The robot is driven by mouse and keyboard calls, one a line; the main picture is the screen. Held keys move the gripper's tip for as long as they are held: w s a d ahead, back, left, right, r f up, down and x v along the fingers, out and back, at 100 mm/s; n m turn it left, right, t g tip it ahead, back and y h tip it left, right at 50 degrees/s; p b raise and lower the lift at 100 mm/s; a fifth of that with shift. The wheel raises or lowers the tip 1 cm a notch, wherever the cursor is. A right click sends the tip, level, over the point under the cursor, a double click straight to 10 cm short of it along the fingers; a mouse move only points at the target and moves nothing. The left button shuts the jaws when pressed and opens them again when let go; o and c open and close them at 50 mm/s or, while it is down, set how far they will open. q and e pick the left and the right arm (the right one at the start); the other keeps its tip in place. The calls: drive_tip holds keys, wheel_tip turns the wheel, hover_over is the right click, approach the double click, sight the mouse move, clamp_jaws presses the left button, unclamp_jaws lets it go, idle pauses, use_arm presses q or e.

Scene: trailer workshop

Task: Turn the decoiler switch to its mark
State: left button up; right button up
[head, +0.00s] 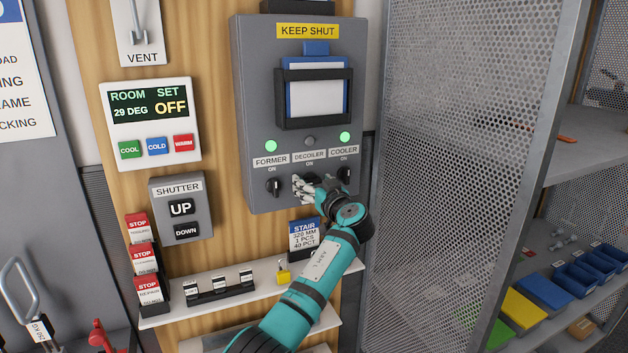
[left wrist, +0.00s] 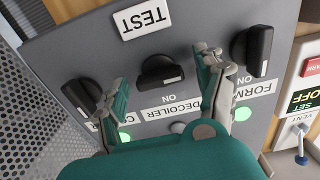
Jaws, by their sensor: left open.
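The decoiler switch is a black rotary knob (left wrist: 162,70) on the grey control box (head: 258,120). In the left wrist view, which shows the panel upside down, the knob lies crosswise, with ON and the DECOILER label (left wrist: 171,109) below it. My left gripper (head: 312,188) is open at the panel, with its fingers on either side of this knob and gaps visible. In the head view the gripper hides most of the knob. The decoiler lamp (head: 310,141) is grey. The former knob (head: 273,187) and cooler knob (head: 344,174) sit on either side, under green lamps.
A TEST label (left wrist: 145,21) is near the knobs. Below the box are a STAIR card (head: 304,238), a yellow padlock (head: 283,273) and a white shelf (head: 160,318). A perforated metal screen (head: 450,130) stands at the right. Shutter buttons (head: 182,207) are at the left.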

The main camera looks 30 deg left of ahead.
use_arm(q)
drive_tip(key=shift+c, duration=0.2)
drive_tip(key=c, duration=1.1)
